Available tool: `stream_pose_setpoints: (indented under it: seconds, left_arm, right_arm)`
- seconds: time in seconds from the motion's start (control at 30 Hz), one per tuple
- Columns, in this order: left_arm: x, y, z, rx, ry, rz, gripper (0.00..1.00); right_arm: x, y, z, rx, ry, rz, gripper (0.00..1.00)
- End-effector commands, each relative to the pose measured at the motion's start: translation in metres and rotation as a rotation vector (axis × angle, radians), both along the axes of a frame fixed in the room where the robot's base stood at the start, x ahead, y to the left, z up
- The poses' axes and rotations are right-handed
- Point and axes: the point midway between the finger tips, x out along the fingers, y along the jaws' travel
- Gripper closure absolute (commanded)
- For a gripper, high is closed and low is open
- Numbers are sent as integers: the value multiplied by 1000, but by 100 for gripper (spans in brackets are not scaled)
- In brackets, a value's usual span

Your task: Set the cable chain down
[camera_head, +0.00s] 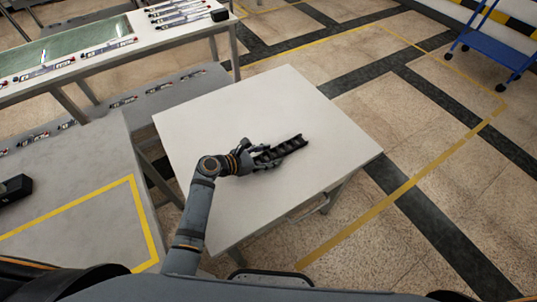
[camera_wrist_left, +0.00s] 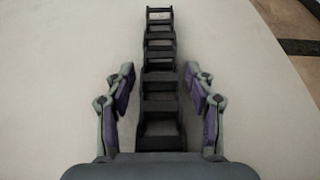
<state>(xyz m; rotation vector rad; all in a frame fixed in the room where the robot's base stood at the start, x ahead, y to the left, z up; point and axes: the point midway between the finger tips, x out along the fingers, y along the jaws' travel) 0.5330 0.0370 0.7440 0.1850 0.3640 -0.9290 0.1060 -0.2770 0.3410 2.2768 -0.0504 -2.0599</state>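The black cable chain (camera_head: 288,147) lies on the white table (camera_head: 290,95), pointing up and to the right from my left gripper. My left gripper (camera_head: 258,154) is at the chain's near end, low over the table. In the left wrist view the chain (camera_wrist_left: 160,70) runs straight away from the palm between the two fingers (camera_wrist_left: 160,108). The fingers are spread, with a visible gap to the chain on each side. The chain's nearest end is hidden behind the gripper's palm. My right gripper is not in view.
The white table is otherwise clear around the chain. A grey bench with yellow tape (camera_head: 70,215) stands at the left, with a black object (camera_head: 15,188) on it. A workbench with several tools (camera_head: 110,50) is at the back left. A blue cart (camera_head: 492,45) stands far right.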

Motion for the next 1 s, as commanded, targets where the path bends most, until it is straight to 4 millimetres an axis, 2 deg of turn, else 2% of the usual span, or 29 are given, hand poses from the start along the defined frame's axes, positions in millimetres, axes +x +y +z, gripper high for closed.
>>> stream_pose_setpoints:
  seconds: [0.3, 0.37, 0.47, 0.7, 0.83, 1.0]
  left_arm:
    - [0, 0, 2, 0, 0, 0, 38]
    - [-2, 3, 5, 2, 1, 0, 38]
    - [-12, 16, 15, 5, 4, 0, 38]
    - [-44, 61, 39, 5, 3, -1, 38]
    - [-57, 78, 45, 4, 3, -1, 38]
    - [-65, 89, 49, 1, 0, -1, 38]
  right_arm:
    - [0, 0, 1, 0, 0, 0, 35]
    - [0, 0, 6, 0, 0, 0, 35]
    - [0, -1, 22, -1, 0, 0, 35]
    - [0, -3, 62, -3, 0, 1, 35]
    - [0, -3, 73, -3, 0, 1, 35]
    - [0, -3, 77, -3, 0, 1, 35]
